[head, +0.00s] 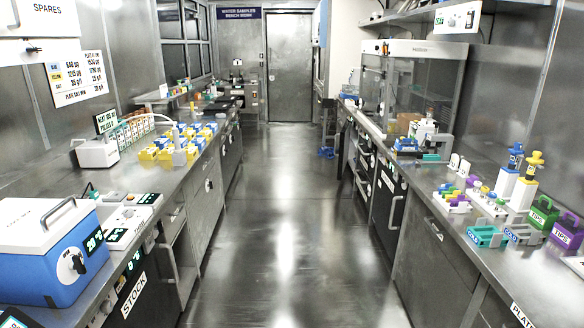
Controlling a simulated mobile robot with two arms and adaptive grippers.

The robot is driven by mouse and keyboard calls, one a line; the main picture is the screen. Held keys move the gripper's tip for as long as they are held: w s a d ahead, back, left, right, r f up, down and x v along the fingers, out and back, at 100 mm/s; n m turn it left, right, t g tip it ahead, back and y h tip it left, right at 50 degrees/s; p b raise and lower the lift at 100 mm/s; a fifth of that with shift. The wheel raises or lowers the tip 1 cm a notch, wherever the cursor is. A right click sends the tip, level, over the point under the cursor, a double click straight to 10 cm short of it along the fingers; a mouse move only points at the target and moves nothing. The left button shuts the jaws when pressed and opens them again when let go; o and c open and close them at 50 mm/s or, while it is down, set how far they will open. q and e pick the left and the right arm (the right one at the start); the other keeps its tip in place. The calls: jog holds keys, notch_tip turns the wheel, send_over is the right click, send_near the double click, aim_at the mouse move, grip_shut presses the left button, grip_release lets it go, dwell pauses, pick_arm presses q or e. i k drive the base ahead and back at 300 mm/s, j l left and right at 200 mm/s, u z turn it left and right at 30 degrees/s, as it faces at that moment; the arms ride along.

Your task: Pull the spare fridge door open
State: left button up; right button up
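No door in view carries a label that I can read as spare fridge. A white wall cabinet with a SPARES label (48,22) is at the top left, with its lower part in view and a handle at its edge. Under the left counter is a unit with a STOCK label (133,297) and a small lit display; its front is seen at a steep angle. A dark door with a pale upright handle (393,205) is under the right counter and looks shut. Neither of my grippers is in view.
A clear steel aisle floor (285,220) runs between two counters to a shut grey door (289,68). A blue-and-white box (50,250) stands on the near left counter. The right counter holds racks, bottles and a clear hood (412,85). A blue item (326,152) lies on the floor.

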aim_at(342, 148)
jog(key=i, duration=4.75)
